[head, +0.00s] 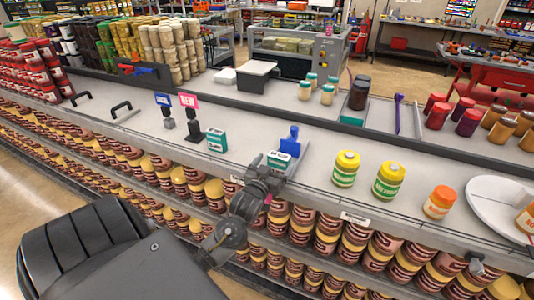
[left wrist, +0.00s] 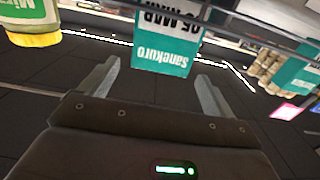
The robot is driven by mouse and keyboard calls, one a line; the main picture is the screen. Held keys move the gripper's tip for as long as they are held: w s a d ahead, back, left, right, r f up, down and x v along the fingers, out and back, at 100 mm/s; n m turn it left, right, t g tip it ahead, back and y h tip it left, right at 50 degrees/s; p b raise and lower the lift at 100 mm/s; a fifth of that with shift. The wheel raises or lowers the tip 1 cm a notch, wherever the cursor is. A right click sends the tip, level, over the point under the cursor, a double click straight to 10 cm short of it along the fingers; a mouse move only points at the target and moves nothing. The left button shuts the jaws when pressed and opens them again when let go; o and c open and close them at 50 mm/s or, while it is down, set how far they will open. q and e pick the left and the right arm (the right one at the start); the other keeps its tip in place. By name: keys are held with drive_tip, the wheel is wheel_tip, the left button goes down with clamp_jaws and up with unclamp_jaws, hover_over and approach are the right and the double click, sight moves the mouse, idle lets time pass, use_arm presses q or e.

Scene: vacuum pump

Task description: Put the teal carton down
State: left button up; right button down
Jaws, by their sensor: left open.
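A teal and white carton (head: 279,160) stands near the front edge of the counter, just beyond my left gripper (head: 270,176). In the left wrist view this carton (left wrist: 163,58) shows between the two finger tips, with "Sanekuro" upside down in the picture. My left gripper (left wrist: 157,78) is open, with a finger apart on each side of the carton. A second teal carton (head: 216,140) stands further left on the counter; a teal box also shows at the right of the left wrist view (left wrist: 300,76). My right gripper is not in view.
A blue object (head: 290,140) stands right behind the near carton. Dark sign stands (head: 191,126) are on the left. The counter (head: 247,138) is bare between the cartons.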

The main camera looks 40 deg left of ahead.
use_arm(q)
drive_tip(key=b+v, duration=0.1)
drive_tip(key=v, duration=0.6)
drive_tip(key=shift+s, duration=0.25)
drive_tip(key=shift+d, duration=0.1)
